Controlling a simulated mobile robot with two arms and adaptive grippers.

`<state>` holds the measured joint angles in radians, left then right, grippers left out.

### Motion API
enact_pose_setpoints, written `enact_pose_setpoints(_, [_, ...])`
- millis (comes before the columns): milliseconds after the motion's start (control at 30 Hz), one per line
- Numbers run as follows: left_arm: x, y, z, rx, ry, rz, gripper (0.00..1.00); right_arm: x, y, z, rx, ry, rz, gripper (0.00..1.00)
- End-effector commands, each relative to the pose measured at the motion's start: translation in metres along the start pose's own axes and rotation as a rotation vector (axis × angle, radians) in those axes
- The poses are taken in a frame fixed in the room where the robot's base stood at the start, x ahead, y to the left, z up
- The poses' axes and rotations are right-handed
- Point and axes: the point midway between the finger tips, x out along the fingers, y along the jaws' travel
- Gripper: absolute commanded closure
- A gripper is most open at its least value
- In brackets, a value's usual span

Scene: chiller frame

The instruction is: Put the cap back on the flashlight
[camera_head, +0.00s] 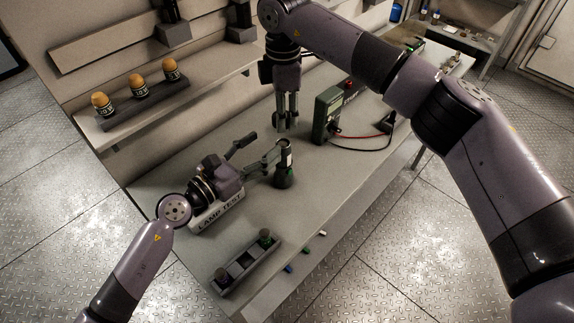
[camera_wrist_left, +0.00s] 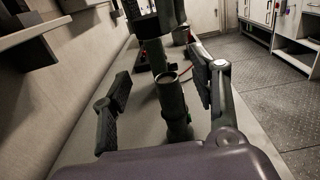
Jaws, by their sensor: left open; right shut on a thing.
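The flashlight body (camera_head: 285,178) stands upright on the bench, dark with an open round top. In the left wrist view the flashlight body (camera_wrist_left: 173,108) stands between the two spread fingers of my left gripper (camera_wrist_left: 157,92). My left gripper (camera_head: 266,147) is open, with one finger close beside the flashlight; contact is unclear. My right gripper (camera_head: 287,117) points down above the bench, behind the flashlight, shut on a dark piece that seems to be the cap. In the left wrist view this dark cylindrical piece (camera_wrist_left: 156,57) hangs beyond the flashlight, apart from it.
A green meter (camera_head: 328,113) with red and black leads stands right of my right gripper. A block marked LAMP TEST (camera_head: 218,217) lies under my left wrist. A grey tray (camera_head: 238,275) is near the front edge. Orange-topped jars (camera_head: 137,85) sit on a shelf.

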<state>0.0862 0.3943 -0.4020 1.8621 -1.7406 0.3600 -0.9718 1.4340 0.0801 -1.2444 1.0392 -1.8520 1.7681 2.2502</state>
Motion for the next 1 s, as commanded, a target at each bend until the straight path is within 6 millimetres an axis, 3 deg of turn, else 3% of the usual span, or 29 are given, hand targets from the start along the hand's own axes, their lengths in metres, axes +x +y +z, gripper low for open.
enact_pose_setpoints(367, [0.0, 0.0, -0.009, -0.007, -0.001, 0.002, 0.45, 0.0, 0.0, 0.001, 0.001, 0.0, 0.0, 0.84])
enact_pose_setpoints(867, [0.001, -0.001, -0.083, -0.015, -0.004, 0.004, 0.45, 0.0, 0.0, 0.0, 0.0, 0.0, 0.0, 0.84])
enact_pose_setpoints(1000, [0.032, -0.001, -0.077, -0.007, -0.008, 0.001, 0.45, 0.0, 0.0, 0.0, 0.0, 0.0, 0.0, 0.84])
